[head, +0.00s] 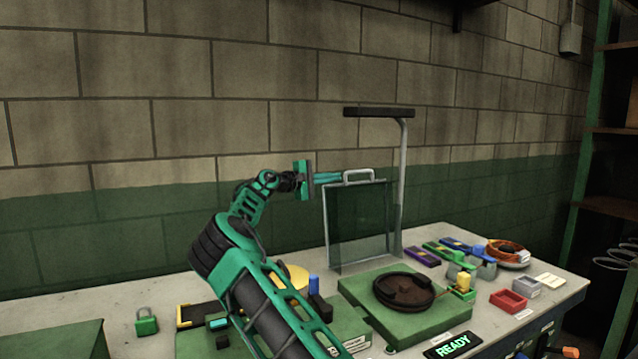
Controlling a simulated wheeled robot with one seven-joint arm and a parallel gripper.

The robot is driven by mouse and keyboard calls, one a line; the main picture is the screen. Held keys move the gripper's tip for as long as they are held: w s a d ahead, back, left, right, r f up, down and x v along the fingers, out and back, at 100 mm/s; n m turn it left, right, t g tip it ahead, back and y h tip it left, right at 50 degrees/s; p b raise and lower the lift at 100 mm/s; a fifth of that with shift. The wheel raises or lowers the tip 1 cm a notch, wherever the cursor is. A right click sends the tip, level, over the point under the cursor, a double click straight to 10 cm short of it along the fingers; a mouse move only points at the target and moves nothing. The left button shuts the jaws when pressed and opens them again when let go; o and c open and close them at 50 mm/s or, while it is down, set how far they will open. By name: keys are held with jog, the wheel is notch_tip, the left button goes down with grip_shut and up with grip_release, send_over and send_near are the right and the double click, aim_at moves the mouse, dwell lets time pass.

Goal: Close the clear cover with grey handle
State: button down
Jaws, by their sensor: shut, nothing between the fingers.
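The clear cover (357,225) stands upright, raised at the back of a green base (360,289) on the bench. Its grey handle (358,175) is on its top edge. A dark round part (404,291) sits on the green base in front of the cover. My gripper (338,178) reaches in from the left at the cover's top edge, with its fingers shut and pointing right, close beside the handle's left end. I cannot tell whether the fingers touch the cover or handle. Nothing shows between them.
A lamp (402,170) on a grey post stands just right of the cover. To the right are a red bin (508,301), a coil (508,252) and coloured boxes. A green padlock (146,322) lies at the left. A READY display (453,345) is at the front edge.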

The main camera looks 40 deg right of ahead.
jog(key=shift+s+a+r, duration=0.1)
jog(key=shift+s+a, duration=0.2)
jog(key=shift+s, duration=0.3)
jog(key=shift+s+a+r, duration=0.15)
jog(key=shift+s+a, duration=0.15)
jog(key=shift+s, duration=0.3)
jog(key=shift+s+a+r, duration=0.1)
jog(key=shift+s+a, duration=0.2)
jog(key=shift+s, duration=0.3)
jog(key=shift+s+a, duration=0.1)
